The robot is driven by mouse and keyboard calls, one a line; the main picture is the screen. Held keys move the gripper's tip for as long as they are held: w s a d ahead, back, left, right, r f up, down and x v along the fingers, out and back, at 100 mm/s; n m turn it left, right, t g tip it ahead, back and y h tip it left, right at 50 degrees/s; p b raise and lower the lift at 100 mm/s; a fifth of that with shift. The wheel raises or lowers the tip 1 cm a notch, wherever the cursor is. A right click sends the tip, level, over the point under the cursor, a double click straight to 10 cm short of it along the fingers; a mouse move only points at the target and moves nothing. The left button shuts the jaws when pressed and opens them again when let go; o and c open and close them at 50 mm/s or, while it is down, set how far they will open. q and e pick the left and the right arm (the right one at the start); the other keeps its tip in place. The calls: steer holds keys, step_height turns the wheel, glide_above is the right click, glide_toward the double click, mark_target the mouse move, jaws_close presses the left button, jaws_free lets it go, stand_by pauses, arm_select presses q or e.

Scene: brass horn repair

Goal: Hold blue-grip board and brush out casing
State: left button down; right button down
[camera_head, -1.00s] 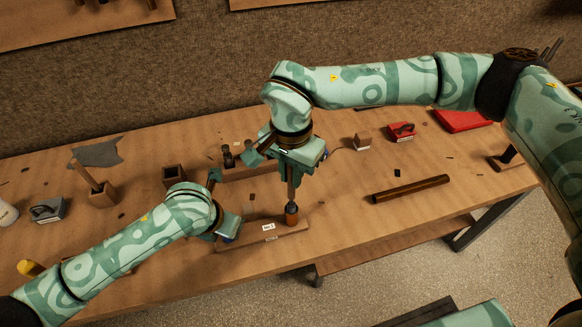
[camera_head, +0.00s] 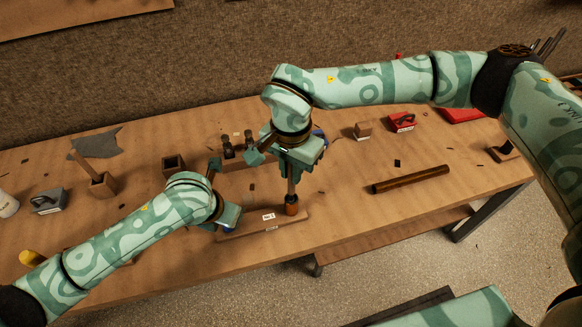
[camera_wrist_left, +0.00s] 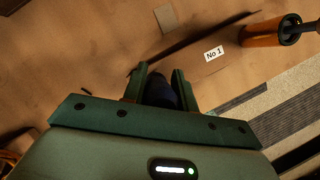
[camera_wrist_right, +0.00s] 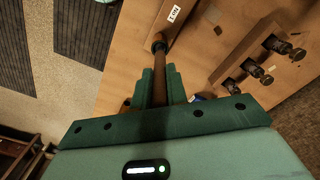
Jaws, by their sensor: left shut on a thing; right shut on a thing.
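The board (camera_head: 250,229) lies flat near the table's front edge, with a white "No 1" label that also shows in the left wrist view (camera_wrist_left: 214,54). My left gripper (camera_wrist_left: 160,80) is shut on the dark blue grip (camera_wrist_left: 160,92) at the board's left end. The orange-brown casing (camera_head: 291,206) stands upright at the board's right end; it also shows in the left wrist view (camera_wrist_left: 265,37). My right gripper (camera_wrist_right: 158,82) is shut on the brush's brown handle (camera_wrist_right: 160,65), above the casing. The brush points down into the casing mouth; its bristles are hidden.
A block with dark valve-like pieces (camera_wrist_right: 255,70) stands behind the board. A brown tube (camera_head: 411,179) lies to the right. Wooden holders (camera_head: 173,164), a red block (camera_head: 401,122) and a grey block (camera_head: 48,201) stand farther off. The table between tube and board is clear.

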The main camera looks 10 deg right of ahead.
steer(key=shift+r, duration=2.5)
steer(key=shift+f, duration=2.4)
